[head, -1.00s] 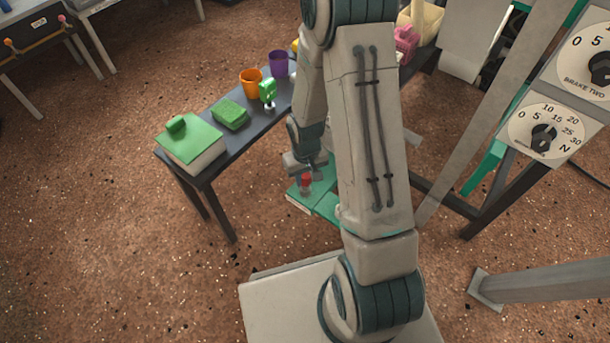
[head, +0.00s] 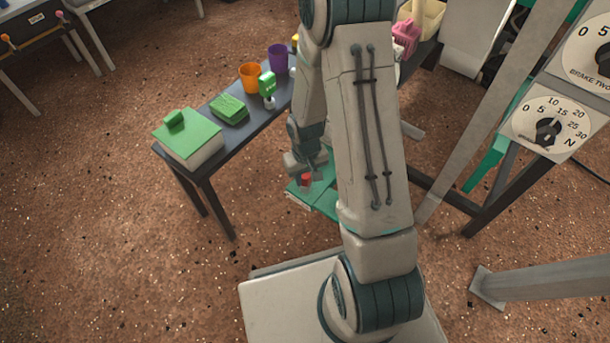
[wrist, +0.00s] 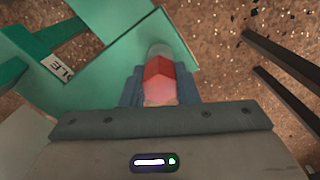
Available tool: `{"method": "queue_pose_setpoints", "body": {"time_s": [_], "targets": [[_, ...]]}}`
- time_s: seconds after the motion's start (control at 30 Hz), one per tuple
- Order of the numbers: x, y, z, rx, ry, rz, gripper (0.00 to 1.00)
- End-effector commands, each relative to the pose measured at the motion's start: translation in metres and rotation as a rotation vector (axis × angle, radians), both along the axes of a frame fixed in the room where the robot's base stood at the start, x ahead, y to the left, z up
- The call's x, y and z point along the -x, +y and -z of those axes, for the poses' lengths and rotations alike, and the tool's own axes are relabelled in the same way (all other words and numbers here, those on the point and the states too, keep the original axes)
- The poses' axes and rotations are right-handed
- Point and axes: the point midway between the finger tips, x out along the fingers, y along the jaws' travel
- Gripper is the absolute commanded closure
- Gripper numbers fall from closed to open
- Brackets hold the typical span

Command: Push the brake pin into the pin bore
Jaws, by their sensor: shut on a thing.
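The brake pin (wrist: 158,68) shows a red part between the two fingers of my gripper (wrist: 160,88) in the wrist view. A grey part lies beyond the red, at the edge of a green plate (wrist: 125,58). My gripper is shut on the pin. In the head view the red of the pin (head: 306,178) shows just below my gripper (head: 308,170), over the green fixture (head: 323,202). The pin bore cannot be made out, and I cannot tell how deep the pin sits.
A dark table (head: 212,167) beside my gripper carries a green-topped block (head: 190,138), a green sponge-like block (head: 229,109), an orange cup (head: 250,77) and a purple cup (head: 278,58). A newton dial (head: 548,130) stands at right. Floor is clear at front left.

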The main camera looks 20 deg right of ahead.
Motion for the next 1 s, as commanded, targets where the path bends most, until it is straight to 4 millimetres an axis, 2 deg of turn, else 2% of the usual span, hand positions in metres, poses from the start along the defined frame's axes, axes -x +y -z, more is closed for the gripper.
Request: {"method": "queue_pose_setpoints", "body": {"time_s": [0.27,0.3,0.37,0.7,1.0], "targets": [[0.0,0.0,0.004,0.0,0.0,0.0,0.95],[0.0,0.0,0.004,0.0,0.0,0.0,0.64],[0.0,0.0,0.004,0.0,0.0,0.0,0.47],[0.0,0.0,0.002,0.0,0.0,0.0,0.47],[0.0,0.0,-0.015,0.0,-0.001,0.0,0.47]]}}
